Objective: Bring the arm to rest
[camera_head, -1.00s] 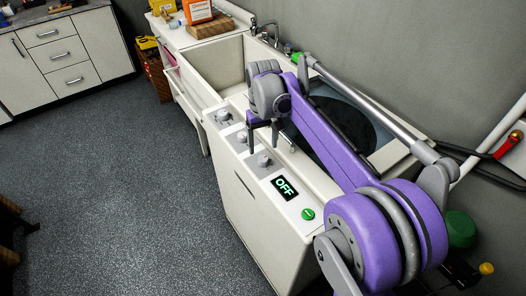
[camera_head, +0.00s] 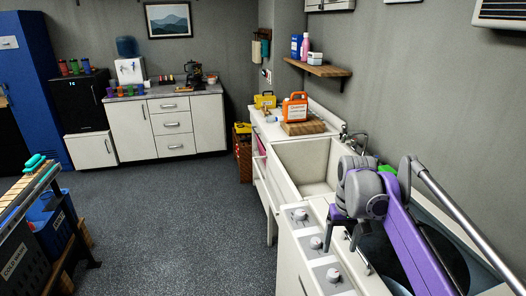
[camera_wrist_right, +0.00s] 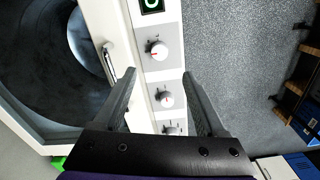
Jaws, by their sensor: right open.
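My right arm comes in from the lower right in the head view. Its right gripper (camera_head: 345,226) hangs over the top of a white washing machine (camera_head: 289,265), beside a row of round knobs (camera_head: 316,242). In the right wrist view the gripper (camera_wrist_right: 158,75) is open, with its two dark fingers apart and nothing between them but the view of the panel and knobs (camera_wrist_right: 156,50) beyond. A dark round lid (camera_wrist_right: 92,50) with a handle is at the left there. My left gripper is not in view.
A white sink (camera_head: 305,165) adjoins the machine, with a faucet (camera_head: 353,140) at the wall. An orange jug (camera_head: 294,108) stands behind it. A wall shelf (camera_head: 318,67) hangs above. Open grey floor (camera_head: 175,225) lies left, before a cabinet (camera_head: 130,130) and a workbench (camera_head: 30,190).

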